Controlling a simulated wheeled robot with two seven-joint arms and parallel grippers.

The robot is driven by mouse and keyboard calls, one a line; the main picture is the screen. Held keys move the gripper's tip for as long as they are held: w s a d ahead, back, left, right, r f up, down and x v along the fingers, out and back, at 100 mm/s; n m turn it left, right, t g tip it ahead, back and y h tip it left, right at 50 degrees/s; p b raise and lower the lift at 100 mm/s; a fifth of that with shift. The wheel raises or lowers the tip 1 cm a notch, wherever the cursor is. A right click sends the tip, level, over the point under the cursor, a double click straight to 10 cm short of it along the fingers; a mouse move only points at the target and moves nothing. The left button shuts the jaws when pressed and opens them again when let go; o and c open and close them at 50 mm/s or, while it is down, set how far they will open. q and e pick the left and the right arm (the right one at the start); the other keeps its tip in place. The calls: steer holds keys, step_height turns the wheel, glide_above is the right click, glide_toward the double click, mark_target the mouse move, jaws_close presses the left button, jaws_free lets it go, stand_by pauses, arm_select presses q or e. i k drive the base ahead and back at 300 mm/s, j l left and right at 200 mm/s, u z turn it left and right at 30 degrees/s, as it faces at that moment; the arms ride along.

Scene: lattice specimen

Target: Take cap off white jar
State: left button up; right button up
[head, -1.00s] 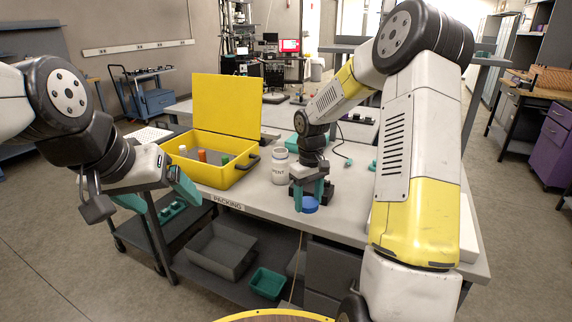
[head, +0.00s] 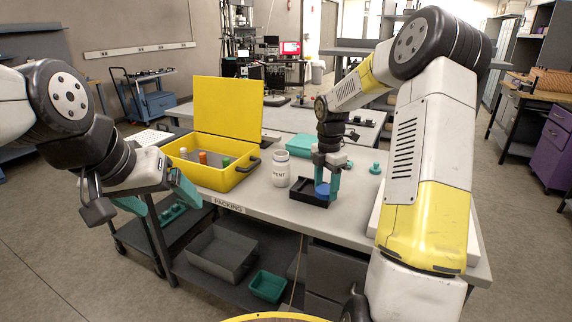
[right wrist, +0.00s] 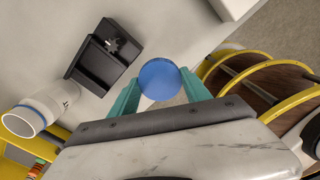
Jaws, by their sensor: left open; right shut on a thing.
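The white jar (head: 281,170) stands upright on the packing bench, with dark lettering on its side. Its top shows no cap, and it also shows in the right wrist view (right wrist: 38,115) at the left, with a thin blue line near its rim. My right gripper (head: 326,190) is shut on a blue round cap (right wrist: 159,80), held between its teal fingertips to the right of the jar and apart from it. My left gripper (head: 160,198) is open and empty, left of the bench near the yellow case.
An open yellow case (head: 212,176) holding small vials stands left of the jar. A black tray (head: 306,193) lies by the held cap. A teal box (head: 300,146) and teal knobbed part (head: 375,168) sit farther back. Bench surface shows free between jar and front edge.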

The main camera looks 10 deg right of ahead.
mark_target(281, 163)
steer(key=i, duration=0.95)
